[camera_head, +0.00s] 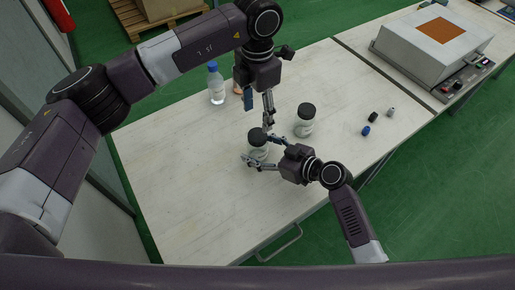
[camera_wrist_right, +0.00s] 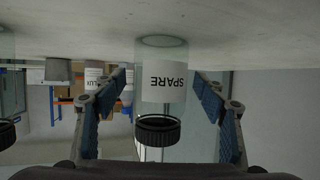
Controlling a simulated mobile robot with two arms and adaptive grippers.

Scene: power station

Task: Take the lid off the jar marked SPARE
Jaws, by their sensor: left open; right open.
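The jar marked SPARE (camera_wrist_right: 163,82) is clear glass with a white label and a black ribbed lid (camera_wrist_right: 158,130). It appears upside down in the wrist view, between the fingers of my right gripper (camera_wrist_right: 160,88). In the head view this jar (camera_head: 258,152) stands upright on the table with its lid (camera_head: 257,137) on. My right gripper (camera_head: 257,149) is open around the jar, partly hiding it. My left gripper (camera_head: 261,112) is open and pointing down, just above and behind the lid. I cannot tell whether it touches the lid.
A second black-lidded jar (camera_head: 304,122) stands close to the right on the white table (camera_head: 190,165). A blue-capped bottle (camera_head: 216,85) stands at the back left. Small items, including a blue one (camera_head: 366,131), lie to the right. The front left is clear.

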